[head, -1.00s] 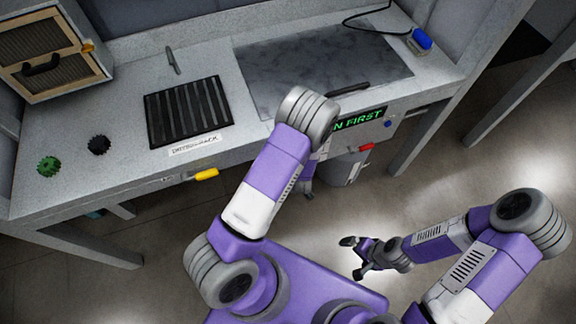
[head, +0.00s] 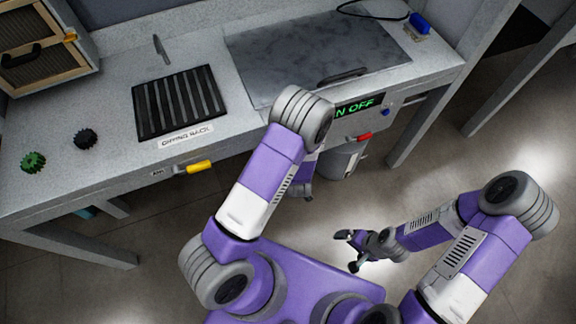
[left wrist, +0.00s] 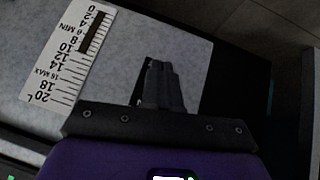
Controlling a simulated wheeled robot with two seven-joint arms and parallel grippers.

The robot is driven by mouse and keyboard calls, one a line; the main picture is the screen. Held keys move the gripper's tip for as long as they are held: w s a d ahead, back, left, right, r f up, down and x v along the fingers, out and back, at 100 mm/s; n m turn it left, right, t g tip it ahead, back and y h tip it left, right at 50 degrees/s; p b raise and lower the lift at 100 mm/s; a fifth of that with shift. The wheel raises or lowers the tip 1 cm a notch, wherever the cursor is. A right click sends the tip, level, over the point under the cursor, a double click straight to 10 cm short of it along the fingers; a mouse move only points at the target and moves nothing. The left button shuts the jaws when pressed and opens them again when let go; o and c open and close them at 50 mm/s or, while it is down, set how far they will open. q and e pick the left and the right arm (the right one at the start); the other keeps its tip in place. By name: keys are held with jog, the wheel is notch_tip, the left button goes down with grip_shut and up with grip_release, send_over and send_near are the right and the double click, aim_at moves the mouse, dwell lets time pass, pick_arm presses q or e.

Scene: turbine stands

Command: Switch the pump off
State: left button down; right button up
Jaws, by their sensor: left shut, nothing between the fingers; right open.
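No part is clearly labelled as the pump. The bench front carries a dark display (head: 358,106) with green letters ending in "N OFF", partly covered by my left arm. A red handle or switch (head: 359,137) sits below it, with a small blue knob (head: 385,112) to the right. A yellow handle (head: 199,167) is further left on the front. My left gripper (left wrist: 163,88) is shut and empty in the left wrist view, over a pale grey surface; the arm mostly hides it in the head view.
A white scale (left wrist: 70,55) marked 0 to 20 lies left of the left fingers. The bench top holds a black drying rack (head: 180,103), a marble-like slab (head: 300,55), a blue object (head: 420,23), green (head: 33,162) and black (head: 86,139) knobs. A grey cylinder (head: 342,160) stands below.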

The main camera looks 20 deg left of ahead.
pick_arm(q)
jog(key=shift+r, duration=0.2)
pick_arm(e)
jog(key=shift+r, duration=0.2)
pick_arm(q)
jog(key=shift+r+p, duration=0.6)
jog(key=shift+r, duration=0.1)
pick_arm(e)
jog(key=shift+r, duration=0.5)
